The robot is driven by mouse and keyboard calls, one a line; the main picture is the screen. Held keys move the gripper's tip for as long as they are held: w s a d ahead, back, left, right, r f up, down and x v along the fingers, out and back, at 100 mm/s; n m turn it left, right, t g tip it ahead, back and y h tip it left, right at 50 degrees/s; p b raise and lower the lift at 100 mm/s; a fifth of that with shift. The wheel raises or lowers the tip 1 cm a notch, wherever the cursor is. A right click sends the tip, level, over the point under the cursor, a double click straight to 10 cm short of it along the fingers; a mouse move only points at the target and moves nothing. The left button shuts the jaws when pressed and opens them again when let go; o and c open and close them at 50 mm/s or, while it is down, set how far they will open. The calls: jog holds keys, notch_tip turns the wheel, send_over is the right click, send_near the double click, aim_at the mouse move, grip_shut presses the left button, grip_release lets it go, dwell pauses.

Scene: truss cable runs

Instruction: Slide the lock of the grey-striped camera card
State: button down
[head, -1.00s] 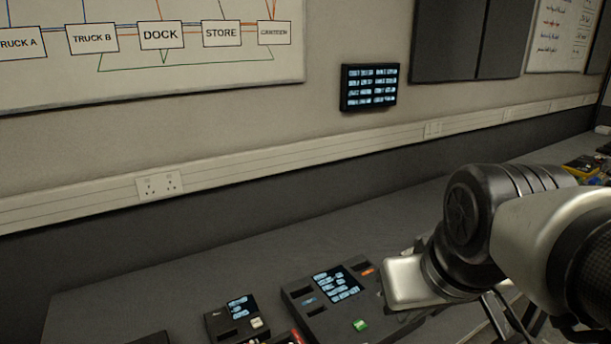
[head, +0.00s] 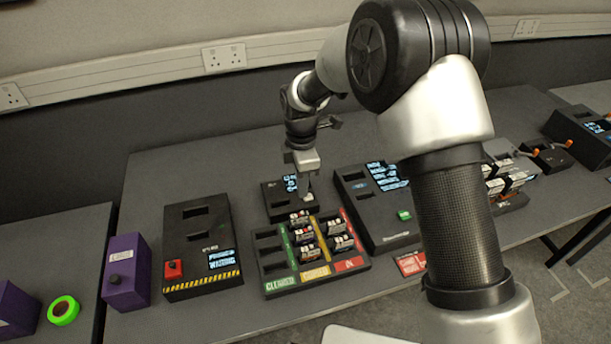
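Several small dark camera cards with pale labels sit in a sorting tray (head: 283,290), some in its yellow middle column (head: 301,238) and some in its red right column (head: 341,243). Their stripes and locks are too small to make out, so I cannot tell which card is grey-striped. My gripper (head: 307,192) points down at the front right of a small black device with a lit screen (head: 276,205), just behind the tray. Its fingertips are small and dark here. I cannot tell whether they are apart or hold a card.
A larger black device (head: 377,229) with a screen and green button stands right of the tray. A black box (head: 192,222) with a red button and striped edge stands left. Further left are a purple box (head: 127,270) and a green tape roll (head: 63,311). My arm hides part of the bench.

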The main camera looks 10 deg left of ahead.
jog(key=shift+a+f, duration=0.2)
jog(key=shift+f, duration=0.45)
jog(key=shift+s+f+b, duration=0.1)
jog(key=shift+f+b, duration=1.7)
jog(key=shift+f, duration=0.9)
jog(key=shift+f+b, duration=0.3)
jog(key=shift+f, duration=0.15)
jog(key=shift+r, duration=0.15)
jog(key=shift+s+a, duration=0.2)
jog(key=shift+a, duration=0.1)
dwell(0.6)
dwell(0.5)
dwell(0.4)
jog(key=shift+s+a, duration=0.1)
jog(key=shift+a, duration=0.1)
dwell(0.4)
jog(key=shift+b, duration=0.3)
